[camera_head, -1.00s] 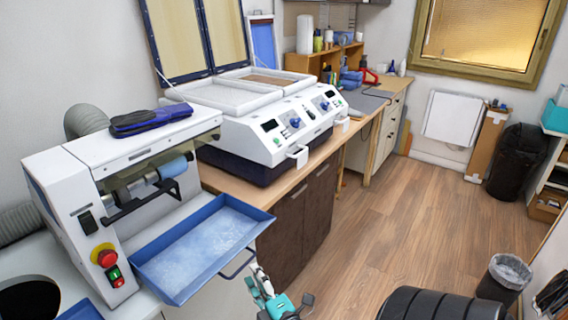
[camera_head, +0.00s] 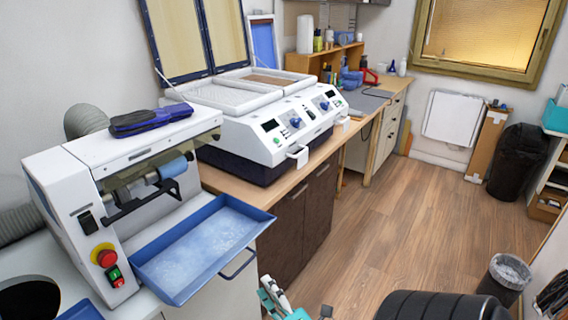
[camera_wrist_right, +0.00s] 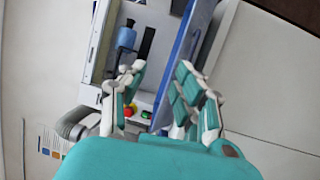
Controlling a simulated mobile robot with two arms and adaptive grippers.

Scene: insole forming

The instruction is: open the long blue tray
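The long blue tray (camera_head: 205,247) juts out from the front of the white grinding machine (camera_head: 75,205), in the head view. Its dark handle (camera_head: 240,266) sticks out from its front right edge. In the right wrist view the tray shows as a tilted blue strip (camera_wrist_right: 196,32). My right gripper (camera_head: 272,289) is at the bottom edge of the head view, below the handle and apart from it, and partly cut off. In the right wrist view its two teal and white fingers (camera_wrist_right: 160,75) are spread with nothing between them. My left gripper is not in view.
A white two-part machine (camera_head: 275,125) stands on the wooden counter behind the tray. A black padded round object (camera_head: 440,305) and a bin (camera_head: 505,277) are at the lower right. The wooden floor (camera_head: 400,225) between is clear.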

